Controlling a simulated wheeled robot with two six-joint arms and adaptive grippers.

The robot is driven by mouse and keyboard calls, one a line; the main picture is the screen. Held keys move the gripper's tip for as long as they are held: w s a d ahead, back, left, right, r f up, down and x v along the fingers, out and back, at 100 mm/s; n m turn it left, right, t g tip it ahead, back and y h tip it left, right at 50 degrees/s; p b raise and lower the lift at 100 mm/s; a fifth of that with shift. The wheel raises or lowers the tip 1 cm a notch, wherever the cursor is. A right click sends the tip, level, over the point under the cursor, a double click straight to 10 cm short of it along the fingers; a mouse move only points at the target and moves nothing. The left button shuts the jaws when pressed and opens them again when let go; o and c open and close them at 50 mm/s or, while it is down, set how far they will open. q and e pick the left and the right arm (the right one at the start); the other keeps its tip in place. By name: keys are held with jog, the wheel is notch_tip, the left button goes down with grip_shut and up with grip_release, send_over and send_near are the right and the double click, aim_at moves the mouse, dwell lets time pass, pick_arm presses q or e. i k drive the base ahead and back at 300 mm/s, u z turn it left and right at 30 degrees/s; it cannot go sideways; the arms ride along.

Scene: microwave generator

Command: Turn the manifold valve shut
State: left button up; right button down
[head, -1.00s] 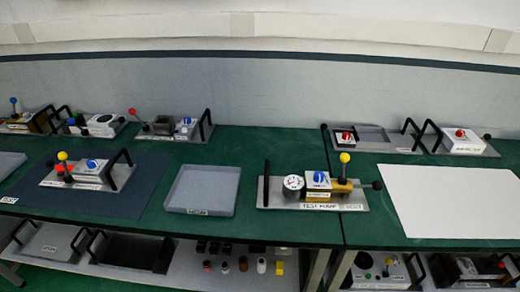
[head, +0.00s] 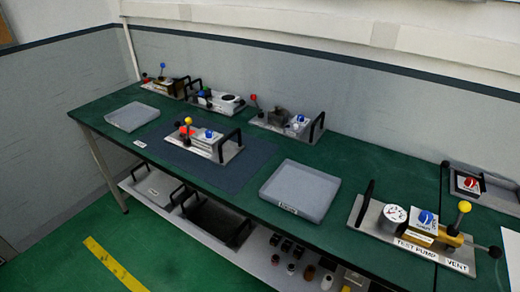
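No gripper shows in the head view. No label that I can read says manifold, so I cannot tell which valve is meant. A unit with a grey plate (head: 232,153) on the dark mat carries a yellow-ball lever (head: 188,122), a red part (head: 187,131) and a blue knob (head: 209,134). At the right, the plate labelled TEST PUMP and VENT (head: 366,217) carries a round gauge (head: 394,215), a blue knob (head: 426,218) and a yellow-ball lever (head: 464,208). A red knob (head: 471,183) sits on a unit at the right edge.
Several handled units stand along the back of the green bench (head: 345,165). Grey trays (head: 300,190) (head: 132,116) lie near its front. A lower shelf (head: 258,262) holds handled trays and small bottles. Green floor (head: 60,215) with a yellow stripe is clear at the left.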

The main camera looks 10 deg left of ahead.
aim_at(209, 134)
jog(key=u, duration=1)
jog(key=k, duration=1.3)
jog(key=u, duration=1.15)
jog(key=i, duration=2.05)
jog(key=z, duration=1.45)
jog(key=i, duration=0.8)
jog(key=z, duration=0.8)
